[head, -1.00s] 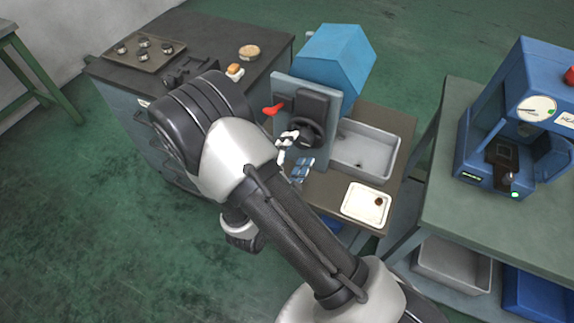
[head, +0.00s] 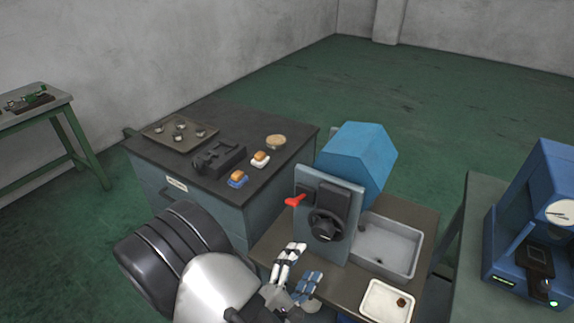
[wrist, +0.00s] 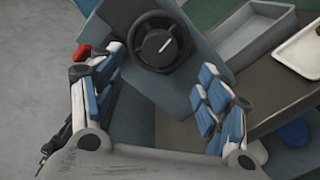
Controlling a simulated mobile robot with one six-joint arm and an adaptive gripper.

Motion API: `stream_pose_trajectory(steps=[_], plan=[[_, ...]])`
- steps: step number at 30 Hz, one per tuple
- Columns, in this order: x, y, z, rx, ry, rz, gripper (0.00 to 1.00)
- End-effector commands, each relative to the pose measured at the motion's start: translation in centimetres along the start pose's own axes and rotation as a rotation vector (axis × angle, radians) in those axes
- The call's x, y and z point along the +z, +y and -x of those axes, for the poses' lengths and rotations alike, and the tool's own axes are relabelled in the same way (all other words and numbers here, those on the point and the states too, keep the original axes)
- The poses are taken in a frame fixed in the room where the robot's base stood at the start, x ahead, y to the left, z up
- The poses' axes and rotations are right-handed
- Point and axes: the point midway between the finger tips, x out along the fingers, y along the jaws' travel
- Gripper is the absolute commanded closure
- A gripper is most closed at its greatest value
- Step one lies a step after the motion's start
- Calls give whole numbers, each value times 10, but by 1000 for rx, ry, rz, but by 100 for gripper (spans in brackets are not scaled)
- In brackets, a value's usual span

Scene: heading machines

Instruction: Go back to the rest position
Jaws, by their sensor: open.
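My gripper (head: 300,272) is open and empty in the head view, low in front of the blue heading machine (head: 358,160). In the wrist view my gripper's fingers (wrist: 160,105) stand wide apart, with the machine's dark handwheel (wrist: 158,42) beyond them at the top. The machine's grey front plate (head: 302,215) carries the handwheel and a red lever (head: 295,201). The lever's red tip also shows near the left finger in the wrist view (wrist: 83,51). My arm covers the lower left of the head view.
A grey bin (head: 388,246) and a white tray (head: 386,302) with a small brown piece sit right of the machine. A blue press (head: 530,230) stands on the right bench. Green floor behind is clear.

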Motion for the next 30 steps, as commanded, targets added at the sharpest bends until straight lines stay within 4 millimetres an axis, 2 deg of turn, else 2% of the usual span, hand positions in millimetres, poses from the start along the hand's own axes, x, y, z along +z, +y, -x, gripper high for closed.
stream_pose_trajectory(steps=[2,5,8,12,14,18,21,25,30], plan=[[2,1,-1,-4,-6,-2,31],[16,6,-7,-38,-55,-15,31],[51,14,-17,-128,-163,-46,31],[120,17,-25,-340,-355,-118,31],[148,14,-22,-444,-423,-158,31],[199,4,-5,-695,-535,-276,31],[224,-3,14,-869,-574,-386,31],[241,-7,41,-1077,-571,-562,31],[246,2,73,-1287,-482,-839,31]])
